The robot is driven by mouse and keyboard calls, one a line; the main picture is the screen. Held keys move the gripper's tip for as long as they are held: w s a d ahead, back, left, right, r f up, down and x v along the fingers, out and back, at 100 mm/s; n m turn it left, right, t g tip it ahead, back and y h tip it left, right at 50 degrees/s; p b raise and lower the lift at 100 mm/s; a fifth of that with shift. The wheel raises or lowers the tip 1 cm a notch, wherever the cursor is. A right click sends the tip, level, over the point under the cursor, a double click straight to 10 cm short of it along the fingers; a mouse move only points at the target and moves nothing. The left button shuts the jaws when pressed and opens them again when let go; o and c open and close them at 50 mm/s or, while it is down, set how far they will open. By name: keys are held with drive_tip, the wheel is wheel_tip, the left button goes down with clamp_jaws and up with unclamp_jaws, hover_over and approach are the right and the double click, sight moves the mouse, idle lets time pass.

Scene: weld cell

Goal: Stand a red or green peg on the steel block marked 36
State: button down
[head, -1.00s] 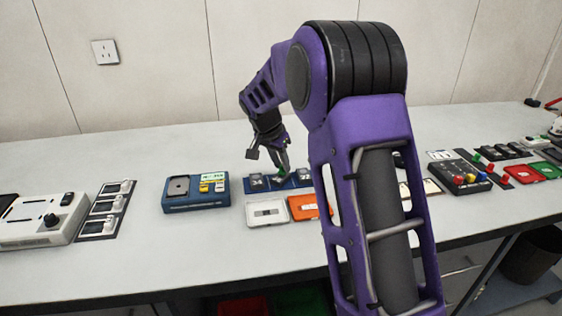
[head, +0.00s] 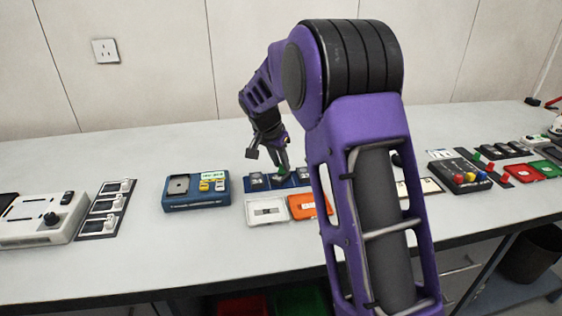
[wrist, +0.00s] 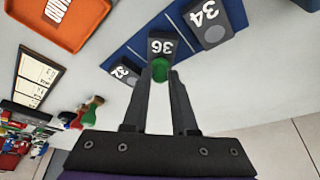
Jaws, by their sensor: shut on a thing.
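My gripper (wrist: 159,76) is shut on a green peg (wrist: 160,66), seen end-on between the fingertips in the wrist view. The dark steel block marked 36 (wrist: 163,46) lies right at the peg, its white number showing beyond it. I cannot tell whether the peg touches the block. The block marked 34 (wrist: 210,30) and the block marked 32 (wrist: 123,73) stand on either side of it. All three sit in a row on a blue base (wrist: 147,28). In the head view my gripper (head: 283,168) is over the middle of this row.
An orange tray (head: 309,206) and a white tray (head: 266,212) lie just in front of the blue base. A blue device (head: 195,192) stands to its left. Other pegs (wrist: 84,112) lie off to the side in the wrist view. The bench behind the blocks is clear.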

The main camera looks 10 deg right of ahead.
drive_tip(key=c, duration=0.6)
unclamp_jaws()
drive_tip(key=shift+r+p, duration=2.2)
drive_tip(key=shift+r, duration=1.3)
